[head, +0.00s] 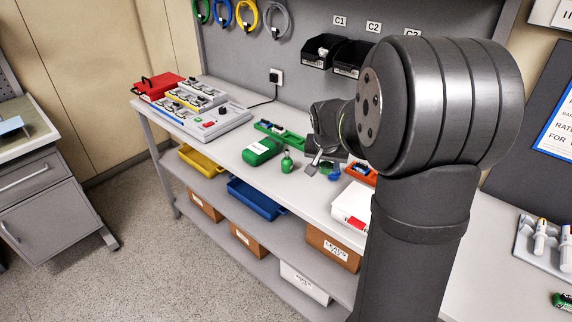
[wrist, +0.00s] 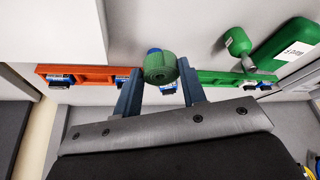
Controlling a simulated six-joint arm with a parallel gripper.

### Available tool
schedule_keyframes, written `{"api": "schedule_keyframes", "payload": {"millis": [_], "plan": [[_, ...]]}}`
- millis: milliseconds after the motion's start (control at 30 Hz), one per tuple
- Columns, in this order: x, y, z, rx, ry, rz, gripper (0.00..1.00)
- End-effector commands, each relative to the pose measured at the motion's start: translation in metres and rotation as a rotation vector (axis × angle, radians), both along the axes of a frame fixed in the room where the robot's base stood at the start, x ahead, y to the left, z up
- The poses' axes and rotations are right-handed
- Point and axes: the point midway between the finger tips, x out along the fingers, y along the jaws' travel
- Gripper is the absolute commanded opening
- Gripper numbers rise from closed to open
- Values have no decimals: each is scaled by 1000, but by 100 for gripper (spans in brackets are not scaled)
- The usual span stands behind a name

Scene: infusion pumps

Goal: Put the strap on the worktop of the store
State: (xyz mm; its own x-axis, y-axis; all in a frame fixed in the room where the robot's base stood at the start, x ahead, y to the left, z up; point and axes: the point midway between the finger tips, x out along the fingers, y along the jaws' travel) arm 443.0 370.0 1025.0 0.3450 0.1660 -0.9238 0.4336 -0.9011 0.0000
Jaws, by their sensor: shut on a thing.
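The strap (wrist: 160,68) is a green roll with a bit of blue at its top edge. In the wrist view it sits between the two blue-grey fingertips of my gripper (wrist: 159,82), which is shut on it. In the head view the gripper (head: 318,165) is low over the light worktop (head: 225,148), near its middle. The strap (head: 328,171) shows there as a small green and blue patch, partly hidden by the gripper. I cannot tell whether it touches the worktop.
A green bottle-like item (head: 286,163) and green case (head: 262,151) stand left of the gripper. A green rail (wrist: 225,78) and an orange rail (wrist: 85,74) lie close by. A white box (head: 350,207) stands nearer. Bare worktop lies between the grey trays (head: 215,122) and the green case.

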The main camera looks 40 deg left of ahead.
Motion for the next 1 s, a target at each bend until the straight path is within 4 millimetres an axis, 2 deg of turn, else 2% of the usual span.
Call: {"api": "schedule_keyframes", "payload": {"millis": [33, 200, 400, 567, 800, 1000], "plan": [[-5, 13, -9, -3, 2, 7, 17], [-14, 49, -31, -3, 1, 5, 17], [-20, 73, -46, 0, 0, 1, 17], [-21, 76, -54, -3, 1, -1, 17], [-21, 76, -86, -3, 1, 0, 17], [-21, 76, -88, 0, -1, 0, 17]]}}
